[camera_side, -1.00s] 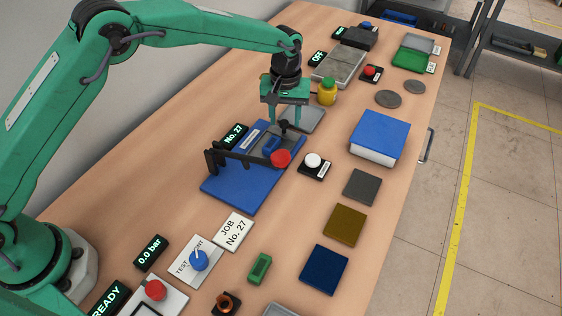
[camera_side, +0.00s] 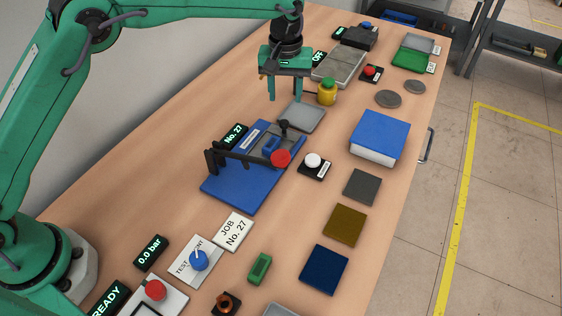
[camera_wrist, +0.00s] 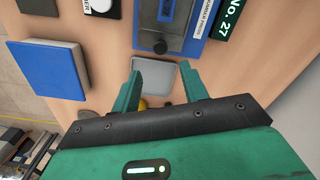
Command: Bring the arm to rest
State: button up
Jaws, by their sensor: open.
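My gripper (camera_side: 285,88) is green, with two fingers pointing down, in the upper middle of the side view. It is open and empty, raised above the table behind the blue fixture. In the wrist view its two fingers (camera_wrist: 164,95) stand apart over a grey tray (camera_wrist: 175,82), with nothing between them. The same grey tray (camera_side: 302,117) lies in the side view behind the blue fixture (camera_side: 232,190).
A yellow bottle with a green cap (camera_side: 327,93) stands just right of my gripper. A blue box (camera_side: 380,135) and several flat pads lie along the right edge. A "JOB No. 27" card (camera_side: 233,231) and a test panel lie in front.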

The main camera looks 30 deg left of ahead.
jog(key=s+a+r+m+t, duration=0.2)
jog(key=s+a+r+t, duration=0.1)
jog(key=s+a+r, duration=1.1)
jog(key=s+a+m+t, duration=0.1)
jog(key=s+a, duration=0.1)
jog(key=s, duration=0.4)
jog(key=s+a, duration=0.3)
jog(key=s, duration=0.4)
jog(key=s+a+f+m+t, duration=0.1)
jog(key=s+a, duration=0.1)
jog(key=s, duration=0.4)
jog(key=shift+s+a+m+t, duration=0.25)
jog(key=shift+s+m+t, duration=0.05)
